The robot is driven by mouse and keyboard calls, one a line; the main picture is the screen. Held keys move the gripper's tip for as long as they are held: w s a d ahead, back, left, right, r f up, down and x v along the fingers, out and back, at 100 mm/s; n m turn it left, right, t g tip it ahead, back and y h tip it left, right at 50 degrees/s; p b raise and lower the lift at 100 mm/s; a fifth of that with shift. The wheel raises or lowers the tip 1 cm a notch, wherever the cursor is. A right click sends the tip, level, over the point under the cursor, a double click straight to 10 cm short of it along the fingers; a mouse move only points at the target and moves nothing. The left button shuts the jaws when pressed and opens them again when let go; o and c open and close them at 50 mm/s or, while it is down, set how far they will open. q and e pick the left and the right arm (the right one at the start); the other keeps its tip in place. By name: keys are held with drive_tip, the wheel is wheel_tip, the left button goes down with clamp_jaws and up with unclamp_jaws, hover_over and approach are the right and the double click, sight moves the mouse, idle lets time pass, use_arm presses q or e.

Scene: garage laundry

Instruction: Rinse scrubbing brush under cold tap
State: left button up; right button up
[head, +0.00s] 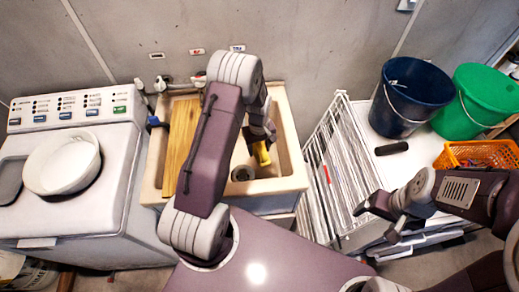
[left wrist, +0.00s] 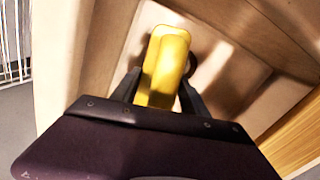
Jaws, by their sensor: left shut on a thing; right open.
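The scrubbing brush (head: 261,153) shows as a yellow block inside the sink (head: 287,183). My left gripper (head: 262,136) is shut on it from above, within the basin. In the left wrist view the yellow brush (left wrist: 165,65) sits between the two dark fingers of my left gripper (left wrist: 158,92); bristles are not visible. Tap fittings (head: 168,82) are on the wall behind the sink, partly hidden by my left arm; I cannot tell which is cold, nor see running water.
A wooden board (head: 181,140) covers the sink's left part. A washing machine (head: 95,190) with a white bowl (head: 62,163) stands left. A white rack (head: 335,170), a dark blue bucket (head: 408,98), a green bucket (head: 482,103) and an orange basket (head: 478,153) are right.

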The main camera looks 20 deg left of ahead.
use_arm(q)
drive_tip(key=w+a+f+b, duration=0.2)
drive_tip(key=w+a+b, duration=0.3)
drive_tip(key=w+a, duration=0.4)
drive_tip(key=shift+a+f, duration=0.15)
drive_tip(key=shift+f, duration=0.1)
idle(0.6)
drive_tip(key=s+d+p, duration=0.2)
drive_tip(key=s+d, duration=0.1)
drive_tip(key=d, duration=0.1)
drive_tip(key=shift+s+r, duration=0.1)
drive_tip(key=shift+s, duration=0.3)
drive_tip(key=shift+s+d+p, duration=0.35)
drive_tip(key=shift+s+d, duration=0.5)
idle(0.6)
